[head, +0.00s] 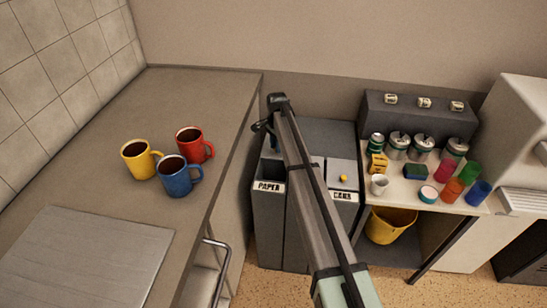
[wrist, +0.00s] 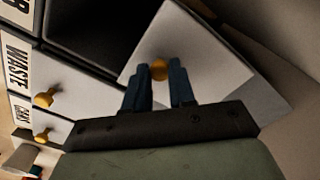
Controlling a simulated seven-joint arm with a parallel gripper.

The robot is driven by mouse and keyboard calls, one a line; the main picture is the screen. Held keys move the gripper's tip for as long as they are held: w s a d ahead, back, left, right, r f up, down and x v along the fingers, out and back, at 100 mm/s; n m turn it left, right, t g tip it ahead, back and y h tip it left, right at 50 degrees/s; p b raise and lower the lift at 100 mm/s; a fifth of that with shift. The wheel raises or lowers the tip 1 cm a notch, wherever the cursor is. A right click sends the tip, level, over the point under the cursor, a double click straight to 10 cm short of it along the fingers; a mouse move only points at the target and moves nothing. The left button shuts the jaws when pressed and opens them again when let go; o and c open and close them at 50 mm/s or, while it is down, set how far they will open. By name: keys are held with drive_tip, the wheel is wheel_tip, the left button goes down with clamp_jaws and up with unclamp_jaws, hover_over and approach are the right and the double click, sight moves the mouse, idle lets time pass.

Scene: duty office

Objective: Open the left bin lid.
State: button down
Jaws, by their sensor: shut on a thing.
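The left bin, labelled PAPER (head: 269,187), stands at the left of the bin row. In the wrist view its pale lid (wrist: 215,62) is tilted up, and a dark opening (wrist: 88,28) shows beside it. My gripper (wrist: 160,78) is shut on the orange-yellow lid knob (wrist: 159,68), one blue finger on each side. In the head view my gripper (head: 272,146) is small above the left bin, partly hidden by my arm, and the lid's angle is hard to read there.
The WASTE (wrist: 16,62) and CANS (head: 342,196) bins beside it have closed lids with knobs. A counter (head: 110,190) at left holds yellow, red and blue mugs (head: 181,180). A shelf (head: 450,205) with cans and cups stands right, over a yellow bucket (head: 390,227).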

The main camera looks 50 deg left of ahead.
drive_tip(key=shift+w+a, duration=0.55)
drive_tip(key=shift+a, duration=0.05)
drive_tip(key=shift+d, duration=0.1)
drive_tip(key=c, duration=0.9)
unclamp_jaws()
drive_tip(key=shift+c, duration=0.2)
wheel_tip(320, 180, up, 14)
drive_tip(key=shift+d+f, duration=0.1)
